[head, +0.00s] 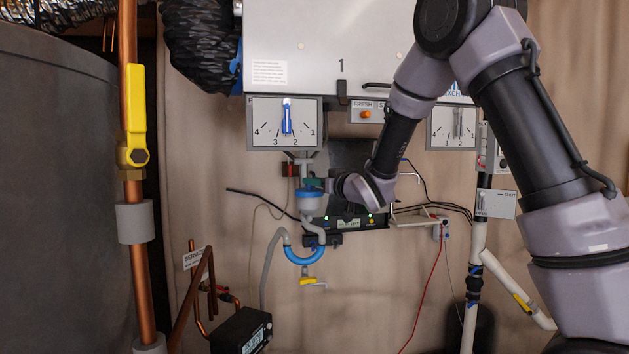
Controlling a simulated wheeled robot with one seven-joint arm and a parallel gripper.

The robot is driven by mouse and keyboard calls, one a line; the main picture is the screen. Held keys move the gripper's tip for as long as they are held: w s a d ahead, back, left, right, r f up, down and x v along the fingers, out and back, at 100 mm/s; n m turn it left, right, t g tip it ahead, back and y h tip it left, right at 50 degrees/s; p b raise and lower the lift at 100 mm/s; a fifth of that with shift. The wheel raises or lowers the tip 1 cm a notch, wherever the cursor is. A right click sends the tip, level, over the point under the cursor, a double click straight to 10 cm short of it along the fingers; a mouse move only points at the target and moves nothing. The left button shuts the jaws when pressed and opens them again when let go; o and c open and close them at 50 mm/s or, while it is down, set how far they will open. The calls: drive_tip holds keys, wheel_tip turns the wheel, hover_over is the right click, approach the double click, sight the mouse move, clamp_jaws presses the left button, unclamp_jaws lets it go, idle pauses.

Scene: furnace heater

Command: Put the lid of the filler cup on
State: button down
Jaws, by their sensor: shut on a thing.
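The filler cup (309,204) is a small pale cup on the wall pipework, below the left dial panel. Its blue lid (309,192) shows as a band at the top of the cup. My gripper (322,186) comes in from the right at the height of the lid and is shut on it. The fingers are small and partly hidden by my wrist. Whether the lid is fully seated on the rim or slightly above it cannot be told from this view.
A grey pipe with a blue U-bend (303,259) and a yellow-handled valve (308,282) hang below the cup. The left dial panel (265,138) is close above. A dark unit with lights (355,221) and loose cables lie behind my wrist. A copper pipe (132,75) stands at left.

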drive_tip(key=shift+f, duration=0.65)
drive_tip(key=c, duration=0.6)
unclamp_jaws()
drive_tip(key=shift+d, duration=0.1)
drive_tip(key=v, duration=1)
drive_tip(key=shift+s+d, duration=0.15)
drive_tip(key=shift+s, duration=0.15)
